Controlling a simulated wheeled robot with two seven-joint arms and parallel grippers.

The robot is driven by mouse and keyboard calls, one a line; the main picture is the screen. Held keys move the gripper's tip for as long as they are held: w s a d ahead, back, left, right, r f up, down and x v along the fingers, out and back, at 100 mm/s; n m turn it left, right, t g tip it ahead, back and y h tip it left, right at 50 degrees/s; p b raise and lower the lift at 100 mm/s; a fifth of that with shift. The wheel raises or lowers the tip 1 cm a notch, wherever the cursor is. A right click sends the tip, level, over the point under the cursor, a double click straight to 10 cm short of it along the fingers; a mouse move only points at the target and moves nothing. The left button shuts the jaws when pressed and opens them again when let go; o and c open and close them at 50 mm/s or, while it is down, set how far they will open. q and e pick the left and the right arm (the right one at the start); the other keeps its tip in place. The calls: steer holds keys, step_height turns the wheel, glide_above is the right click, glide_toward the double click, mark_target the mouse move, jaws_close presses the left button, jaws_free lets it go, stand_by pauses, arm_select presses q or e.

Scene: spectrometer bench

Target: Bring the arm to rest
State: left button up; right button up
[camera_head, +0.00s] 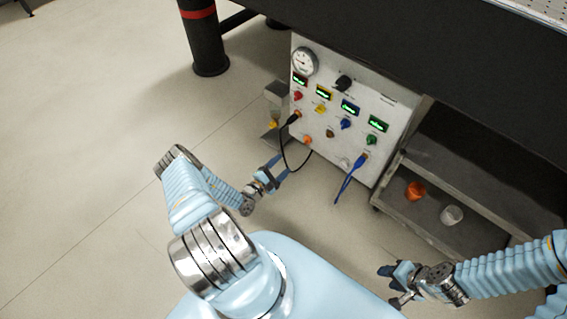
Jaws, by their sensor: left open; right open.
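My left arm (190,200) reaches up from the bottom middle and bends to the right. My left gripper (279,167) is open and empty, in front of the lower left part of a white instrument panel (375,104). I cannot tell its exact distance from the panel. My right arm (515,268) comes in from the right edge. My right gripper (386,285) is open and empty, low in the view, over the floor and away from the panel.
The panel carries a round gauge (304,61), coloured knobs and small displays. A black cable (283,150) and a blue cable (351,180) hang from it. A low grey cart (440,175) holds an orange cup (415,191) and a white cup (451,215). Floor at left is clear.

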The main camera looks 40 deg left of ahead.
stand_by(0.4)
arm_select(q)
steer(key=s+d+r+m+g+h, duration=0.25)
steer(key=d+m+g+h, duration=0.3)
steer(key=d, duration=0.65)
steer(key=s+d+r+m+g+h, duration=0.1)
steer(key=s+d+m+g+h, duration=0.35)
steer(key=d, duration=0.75)
steer(key=s+d+r+m+g+y, duration=0.25)
steer(key=s+m+g+y, duration=0.25)
steer(key=s+m+g, duration=0.55)
steer(key=r+m+t, duration=0.1)
steer(key=r+m+t+y, duration=0.1)
steer(key=r, duration=0.1)
steer(key=w+r+m+t+y, duration=0.1)
steer(key=r, duration=0.1)
steer(key=shift+d+r, duration=0.2)
steer(key=shift+d, duration=0.2)
